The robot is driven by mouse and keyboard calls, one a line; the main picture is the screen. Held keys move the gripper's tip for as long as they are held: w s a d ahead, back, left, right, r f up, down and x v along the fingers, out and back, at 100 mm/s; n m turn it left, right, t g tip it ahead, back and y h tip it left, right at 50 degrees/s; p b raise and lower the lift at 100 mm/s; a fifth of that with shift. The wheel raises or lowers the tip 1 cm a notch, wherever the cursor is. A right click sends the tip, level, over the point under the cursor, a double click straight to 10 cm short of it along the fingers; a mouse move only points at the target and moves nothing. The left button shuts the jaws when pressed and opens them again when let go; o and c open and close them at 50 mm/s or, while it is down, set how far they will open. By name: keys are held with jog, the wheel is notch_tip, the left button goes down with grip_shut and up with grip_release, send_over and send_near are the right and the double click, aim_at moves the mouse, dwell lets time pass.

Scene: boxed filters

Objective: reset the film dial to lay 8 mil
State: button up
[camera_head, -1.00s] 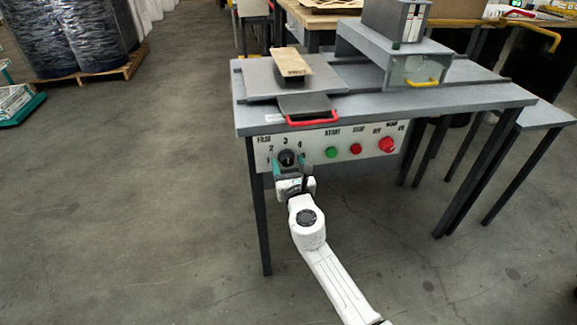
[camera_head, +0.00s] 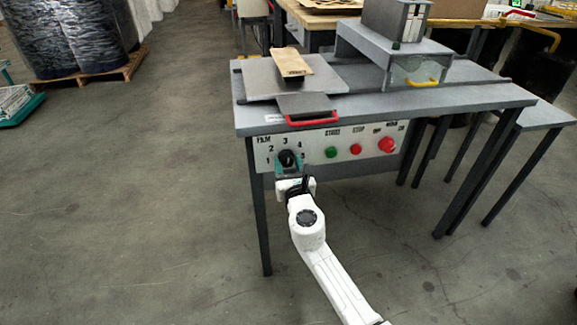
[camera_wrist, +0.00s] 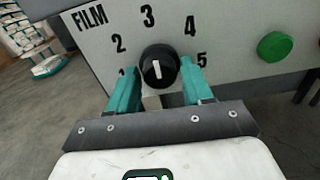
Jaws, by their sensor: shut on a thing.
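The film dial is a black round knob (camera_wrist: 159,82) with a white pointer line, on a pale panel marked FILM with numbers 1 to 5 around it. In the wrist view the pointer stands nearly upright, toward the 3. The dial also shows in the head view (camera_head: 287,158), where its pointer is too small to read. My gripper (camera_wrist: 158,70) has its two teal fingers on either side of the knob, shut on it. It also shows in the head view (camera_head: 289,166), below and in front of the dial. No mil values are readable.
Right of the dial are a green button (camera_head: 331,152), a small red button (camera_head: 355,149) and a larger red button (camera_head: 387,145). The grey table (camera_head: 440,100) overhangs the panel, with a red-handled drawer-like plate (camera_head: 305,104) above.

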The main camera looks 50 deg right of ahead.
jog(key=m+b, duration=0.2)
jog(key=m, duration=0.3)
jog(key=shift+a+f, duration=0.1)
jog(key=shift+f, duration=0.05)
jog(key=m+b, duration=0.2)
jog(key=m, duration=0.3)
jog(key=m+b, duration=0.2)
jog(key=m, duration=0.2)
jog(key=shift+b, duration=0.35)
jog(key=shift+m+b, duration=1.25)
jog(key=shift+m, duration=1.55)
jog(key=o, duration=0.8)
jog(key=shift+r, duration=0.2)
jog(key=shift+o, duration=0.2)
jog(key=v, duration=1)
jog(key=shift+s+a+p, duration=0.25)
jog(key=shift+s+p, duration=0.05)
jog(key=shift+p, duration=0.05)
